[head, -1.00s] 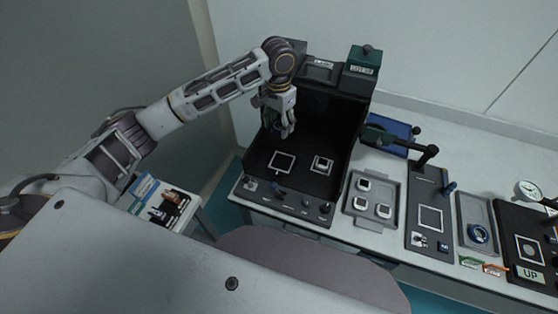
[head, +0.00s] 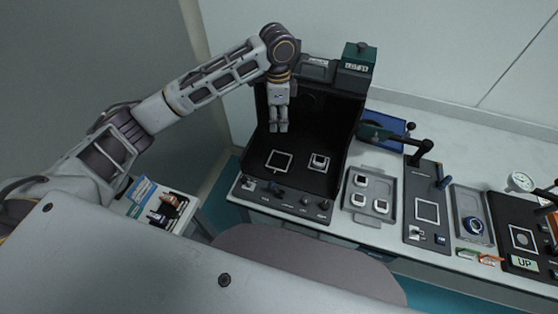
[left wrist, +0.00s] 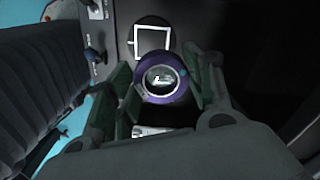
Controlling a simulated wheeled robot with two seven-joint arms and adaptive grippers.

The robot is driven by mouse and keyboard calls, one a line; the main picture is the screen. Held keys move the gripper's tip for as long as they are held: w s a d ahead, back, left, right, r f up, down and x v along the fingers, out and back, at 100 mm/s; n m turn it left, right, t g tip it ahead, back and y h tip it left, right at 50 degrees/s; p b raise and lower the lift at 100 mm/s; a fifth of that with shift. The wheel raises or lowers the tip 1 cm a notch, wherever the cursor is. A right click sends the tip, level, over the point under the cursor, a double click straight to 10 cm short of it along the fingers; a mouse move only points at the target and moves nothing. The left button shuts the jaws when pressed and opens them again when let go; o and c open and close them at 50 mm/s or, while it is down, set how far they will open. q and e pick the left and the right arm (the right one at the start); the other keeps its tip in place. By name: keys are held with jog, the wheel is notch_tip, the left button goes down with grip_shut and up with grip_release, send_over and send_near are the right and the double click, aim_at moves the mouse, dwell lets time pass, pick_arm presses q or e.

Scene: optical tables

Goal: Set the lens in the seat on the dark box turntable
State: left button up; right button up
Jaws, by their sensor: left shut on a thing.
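My left gripper (head: 279,128) is inside the dark box (head: 318,118), above its floor, with its fingers pointing down. In the left wrist view the gripper (left wrist: 160,88) is shut on a lens in a purple ring (left wrist: 160,76), with one finger on each side. The lens cannot be made out in the head view. On the box floor are a white square outline (head: 279,161) and, to its right, a small pale seat-like block (head: 319,161). The outline also shows in the left wrist view (left wrist: 152,40), beyond the lens. The turntable itself is hard to make out.
Knobs line the box's front edge. The box walls are close around the gripper.

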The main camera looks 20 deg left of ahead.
pick_arm(q)
jog(key=m, duration=0.3)
jog(key=shift+s+d+r, duration=0.15)
jog(key=shift+d+r, duration=0.1)
jog(key=shift+r, duration=0.05)
jog(key=m, duration=0.4)
jog(key=shift+s+d+r, duration=0.1)
jog(key=shift+s+r, duration=0.1)
jog(key=m, duration=0.4)
jog(key=shift+s+r, duration=0.15)
jog(key=shift+s, duration=0.05)
jog(key=shift+s+m, duration=0.2)
jog(key=shift+m, duration=2)
jog(key=shift+d, duration=0.1)
send_over(279, 160)
notch_tip(279, 160, down, 13)
jog(key=shift+f+p, duration=0.2)
jog(key=shift+p, duration=0.1)
jog(key=shift+f, duration=2.25)
